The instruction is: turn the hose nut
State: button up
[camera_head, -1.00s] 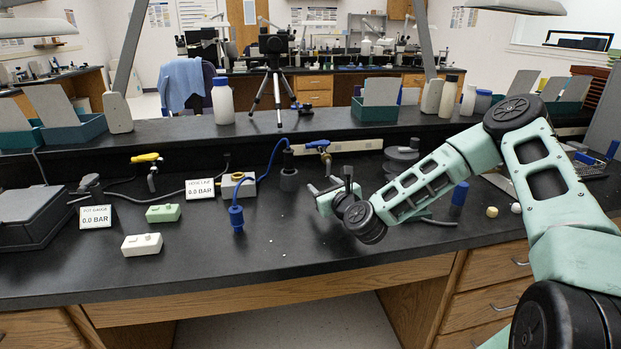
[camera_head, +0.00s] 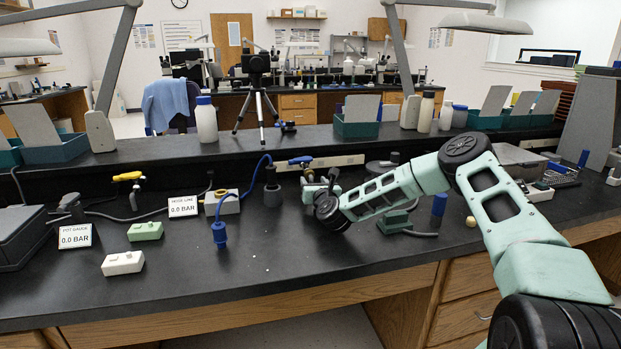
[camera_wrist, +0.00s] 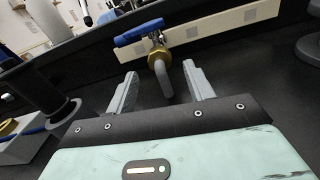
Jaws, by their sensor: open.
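A blue-handled tap (camera_head: 302,160) is fixed at the back edge of the bench. In the wrist view its blue lever (camera_wrist: 139,32), brass body (camera_wrist: 158,55) and grey downward spout (camera_wrist: 163,78) show. My gripper (camera_wrist: 160,72) is open and empty, its two fingers apart on either side of the spout in the picture; I cannot tell whether they touch it. I cannot tell which part is the hose nut.
Two signs reading 0.0 BAR (camera_head: 183,207) (camera_head: 75,236), a yellow-handled valve (camera_head: 127,177), a green block (camera_head: 145,231) and a white block (camera_head: 123,263) stand left. The front middle of the bench is clear.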

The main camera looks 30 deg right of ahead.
aim_at(310, 176)
jog(key=shift+x, duration=2.4)
jog(key=c, duration=1)
